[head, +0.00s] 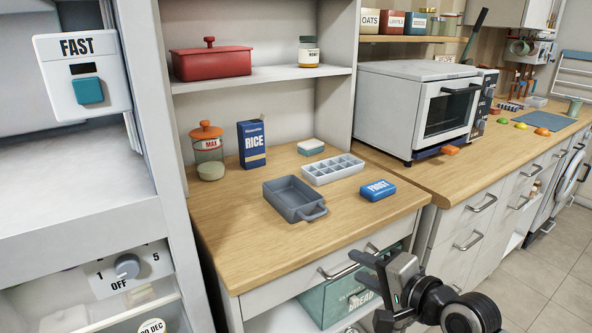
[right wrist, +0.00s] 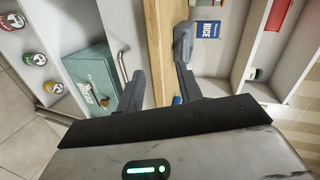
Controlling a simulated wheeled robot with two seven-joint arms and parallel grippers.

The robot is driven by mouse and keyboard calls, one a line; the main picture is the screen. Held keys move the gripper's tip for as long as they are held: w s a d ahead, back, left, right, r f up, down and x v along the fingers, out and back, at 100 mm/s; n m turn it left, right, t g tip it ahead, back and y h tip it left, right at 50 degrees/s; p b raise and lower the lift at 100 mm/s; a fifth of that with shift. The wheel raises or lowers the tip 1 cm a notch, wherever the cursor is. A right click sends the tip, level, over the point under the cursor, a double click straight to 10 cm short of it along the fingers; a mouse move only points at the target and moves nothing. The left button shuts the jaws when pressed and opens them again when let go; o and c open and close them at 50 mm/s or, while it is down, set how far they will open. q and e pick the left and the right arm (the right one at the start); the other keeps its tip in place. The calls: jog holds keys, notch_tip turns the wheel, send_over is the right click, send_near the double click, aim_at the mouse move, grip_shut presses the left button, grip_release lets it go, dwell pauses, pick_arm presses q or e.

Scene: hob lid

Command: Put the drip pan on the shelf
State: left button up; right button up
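A grey rectangular pan (head: 290,197) with a loop handle at its near right, which I take as the drip pan, lies upright and empty on the wooden counter. It also shows in part beyond the fingers in the right wrist view (right wrist: 183,42). A white shelf (head: 275,76) is above the counter at the back. My right gripper (head: 374,289) is open and empty in front of the counter's drawer, low and to the right of the pan, apart from it. Its two spread fingers show in the right wrist view (right wrist: 162,90). My left gripper is out of view.
A white ice tray (head: 333,169), a blue block (head: 378,190), a rice box (head: 252,144) and a jar (head: 208,152) stand near the pan. A red casserole (head: 211,62) and a small jar (head: 308,51) occupy the shelf, with a gap between. A white oven (head: 405,105) is right.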

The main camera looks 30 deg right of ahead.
jog(key=m+t, duration=0.1)
jog(key=m, duration=0.1)
send_near(320, 216)
jog(key=shift+p+x, duration=0.45)
jog(key=shift+x, duration=3.7)
jog(key=shift+s+a, duration=0.1)
grip_shut()
